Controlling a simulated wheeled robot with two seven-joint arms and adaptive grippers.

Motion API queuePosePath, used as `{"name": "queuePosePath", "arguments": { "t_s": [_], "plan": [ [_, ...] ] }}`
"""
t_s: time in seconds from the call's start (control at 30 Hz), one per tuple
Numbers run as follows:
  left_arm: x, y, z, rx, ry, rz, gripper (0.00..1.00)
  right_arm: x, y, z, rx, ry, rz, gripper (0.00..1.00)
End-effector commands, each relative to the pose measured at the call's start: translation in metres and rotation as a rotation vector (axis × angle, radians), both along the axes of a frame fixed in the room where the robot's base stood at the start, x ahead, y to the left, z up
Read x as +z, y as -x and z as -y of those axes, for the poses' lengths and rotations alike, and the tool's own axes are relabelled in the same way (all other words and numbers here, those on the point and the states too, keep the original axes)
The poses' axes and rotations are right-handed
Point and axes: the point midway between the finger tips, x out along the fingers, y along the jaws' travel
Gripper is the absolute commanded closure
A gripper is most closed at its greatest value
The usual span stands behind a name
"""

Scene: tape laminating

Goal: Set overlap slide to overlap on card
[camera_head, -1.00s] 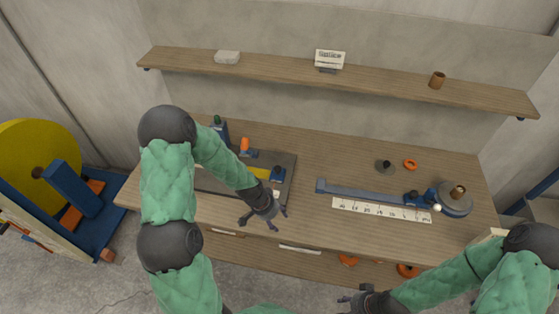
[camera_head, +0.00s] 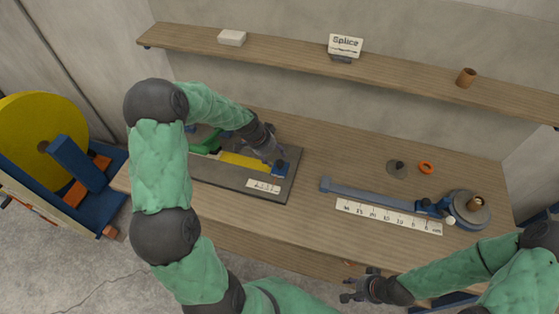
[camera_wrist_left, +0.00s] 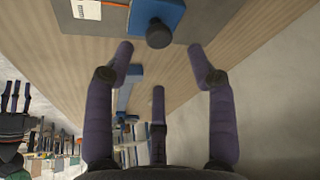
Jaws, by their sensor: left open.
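The slide is a blue block (camera_head: 280,168) with a dark round knob, at the right end of a dark grey plate (camera_head: 225,180) on the bench. A yellow strip (camera_head: 243,161) lies to its left. A small white card (camera_head: 263,186) with dark marks, too small to read, lies on the plate in front. My left gripper (camera_head: 270,150) is just above and behind the slide, partly hiding it. In the left wrist view its spread fingers (camera_wrist_left: 161,52) are open and empty, and the blue slide (camera_wrist_left: 158,14) with its knob (camera_wrist_left: 159,36) is just beyond them. My right gripper (camera_head: 346,290) is open and empty at the bench's front right.
A blue bar (camera_head: 370,196) with a white number scale (camera_head: 388,217) lies to the right, ending at a round blue-grey reel (camera_head: 468,208). An orange ring (camera_head: 426,168) lies behind. A shelf (camera_head: 400,75) with a sign (camera_head: 345,46) runs along the wall.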

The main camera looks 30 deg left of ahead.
Motion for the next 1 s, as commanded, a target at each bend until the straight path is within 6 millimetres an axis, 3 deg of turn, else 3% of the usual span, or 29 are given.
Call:
{"name": "queuePosePath", "arguments": {
  "t_s": [0.1,0.33,0.77,1.0],
  "plan": [
    [-0.021,-0.007,0.005,-0.001,0.001,-0.002,0.44,-0.001,0.000,0.000,0.000,0.000,0.000,0.60],
    [-0.048,-0.017,0.011,0.000,-0.001,-0.001,0.44,-0.002,0.000,0.000,0.000,0.000,0.001,0.60],
    [-0.057,-0.020,0.012,0.001,0.000,0.000,0.44,-0.002,0.000,0.000,0.000,0.000,0.001,0.60],
    [-0.057,-0.020,0.012,0.002,-0.001,0.001,1.00,-0.002,0.000,0.000,0.000,0.000,0.001,0.60]
  ]
}}
